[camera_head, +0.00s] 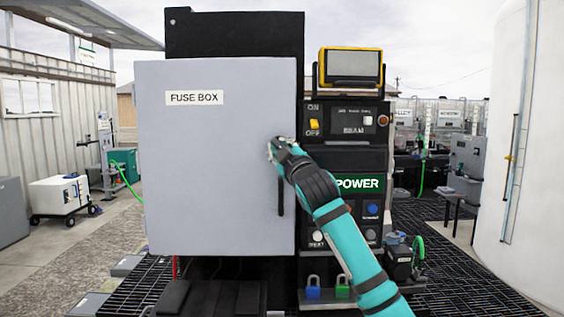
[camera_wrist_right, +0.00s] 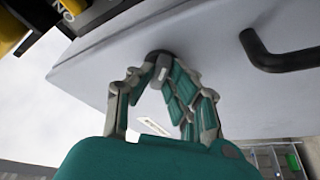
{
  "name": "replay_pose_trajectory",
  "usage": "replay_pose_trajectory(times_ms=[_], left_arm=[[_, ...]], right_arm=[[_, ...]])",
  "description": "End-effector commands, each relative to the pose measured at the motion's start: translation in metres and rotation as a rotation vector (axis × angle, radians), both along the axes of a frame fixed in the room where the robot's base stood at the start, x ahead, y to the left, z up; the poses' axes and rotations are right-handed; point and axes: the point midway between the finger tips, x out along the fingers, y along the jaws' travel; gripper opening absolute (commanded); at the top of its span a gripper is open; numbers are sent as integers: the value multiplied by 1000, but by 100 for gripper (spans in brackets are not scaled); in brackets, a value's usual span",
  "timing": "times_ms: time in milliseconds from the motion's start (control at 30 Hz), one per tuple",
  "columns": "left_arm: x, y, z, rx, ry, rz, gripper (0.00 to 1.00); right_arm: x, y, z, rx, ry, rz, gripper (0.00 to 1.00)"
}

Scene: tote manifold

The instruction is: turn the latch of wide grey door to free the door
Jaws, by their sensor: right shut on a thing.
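The wide grey door (camera_head: 215,165) is labelled FUSE BOX and looks closed on a black cabinet. In the head view my right gripper (camera_head: 274,148) is at the door's right edge, above a black vertical handle (camera_head: 281,196), and hides the latch. In the right wrist view my right gripper (camera_wrist_right: 160,68) has its fingertips closed around a small dark latch knob (camera_wrist_right: 160,54) on the grey door face (camera_wrist_right: 230,85). The black handle (camera_wrist_right: 280,58) also shows there, apart from the fingers. My left gripper is not in view.
A black power panel (camera_head: 347,160) with switches and a yellow-framed display (camera_head: 351,66) stands right of the door. Blue and green padlocks (camera_head: 313,287) sit below it. A white tank (camera_head: 520,150) stands at far right.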

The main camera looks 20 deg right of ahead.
Motion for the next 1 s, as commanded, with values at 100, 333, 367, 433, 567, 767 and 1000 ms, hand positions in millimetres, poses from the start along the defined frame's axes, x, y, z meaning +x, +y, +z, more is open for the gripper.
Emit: replay_pose_trajectory(times_ms=[100,333,367,433,567,767,1000], left_arm=[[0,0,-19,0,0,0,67],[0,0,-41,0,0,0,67],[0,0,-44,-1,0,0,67],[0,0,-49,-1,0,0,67],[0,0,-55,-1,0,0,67],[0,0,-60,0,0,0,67],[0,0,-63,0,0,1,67]], right_arm=[[-1,2,-2,113,-40,3,0],[-1,3,-1,322,-100,5,0],[-1,4,-1,350,-108,5,0],[-1,4,-1,411,-126,5,0],[-1,5,1,521,-158,6,0],[-1,5,2,660,-199,5,0],[-1,6,5,769,-234,6,0]])
